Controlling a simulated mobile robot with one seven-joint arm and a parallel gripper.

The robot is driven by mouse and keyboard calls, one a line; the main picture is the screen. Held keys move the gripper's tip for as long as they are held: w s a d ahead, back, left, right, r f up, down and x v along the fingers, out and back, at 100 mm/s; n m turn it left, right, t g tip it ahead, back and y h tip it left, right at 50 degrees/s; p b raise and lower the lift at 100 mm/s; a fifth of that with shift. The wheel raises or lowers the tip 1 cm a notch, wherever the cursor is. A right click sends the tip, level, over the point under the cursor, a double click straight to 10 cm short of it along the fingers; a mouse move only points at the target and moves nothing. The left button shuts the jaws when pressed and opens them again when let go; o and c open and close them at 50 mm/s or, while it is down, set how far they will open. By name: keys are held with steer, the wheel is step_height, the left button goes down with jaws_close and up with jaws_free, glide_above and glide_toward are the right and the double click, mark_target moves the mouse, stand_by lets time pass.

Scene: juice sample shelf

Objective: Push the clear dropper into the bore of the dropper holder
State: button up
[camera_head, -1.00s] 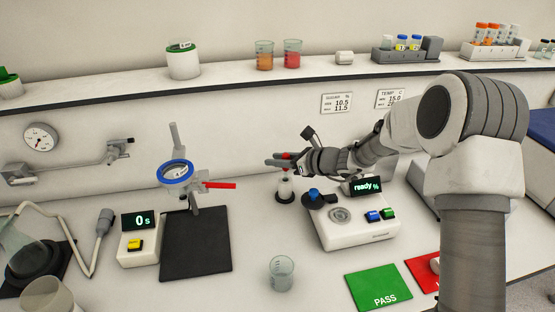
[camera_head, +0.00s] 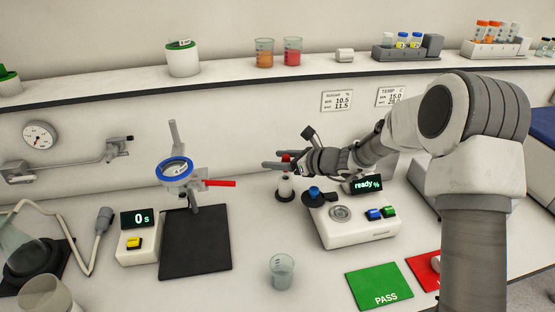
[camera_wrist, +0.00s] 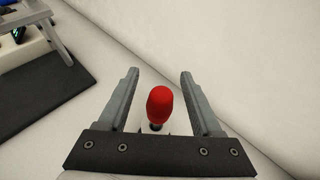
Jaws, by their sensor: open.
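The clear dropper shows mainly as its red bulb (camera_head: 285,157); its clear tube is hardly visible. It stands upright above the small white dropper holder (camera_head: 286,189) with a dark round base. How deep the tube sits in the bore is hidden. My gripper (camera_head: 269,159) is open around the bulb. In the wrist view, the red bulb (camera_wrist: 159,104) stands between the two grey fingers of my gripper (camera_wrist: 159,74), with a gap on each side. A bit of the white holder shows beneath the bulb there.
A clear beaker (camera_head: 281,272) is in front. A clamp stand with a blue ring (camera_head: 174,172) stands left on a black mat (camera_head: 195,258). The wall is close behind.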

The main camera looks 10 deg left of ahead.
steer(key=v, duration=1.7)
steer(key=s+d+r+n+g+h, duration=0.1)
steer(key=s+d+r+n+h, duration=0.15)
steer(key=s+n, duration=0.45)
steer(key=s+d+r+n+g+h, duration=0.1)
steer(key=s+r+n+g+h, duration=0.15)
steer(key=s+n, duration=0.55)
steer(key=s+d+r+n+t+h, duration=0.3)
steer(key=s+d+n+h, duration=0.4)
steer(key=s+d, duration=0.5)
steer(key=shift+s+d+r+n+t, duration=0.15)
steer(key=shift+s+r+n+t, duration=0.15)
steer(key=shift+s+t, duration=0.2)
steer(key=shift+c, duration=0.2)
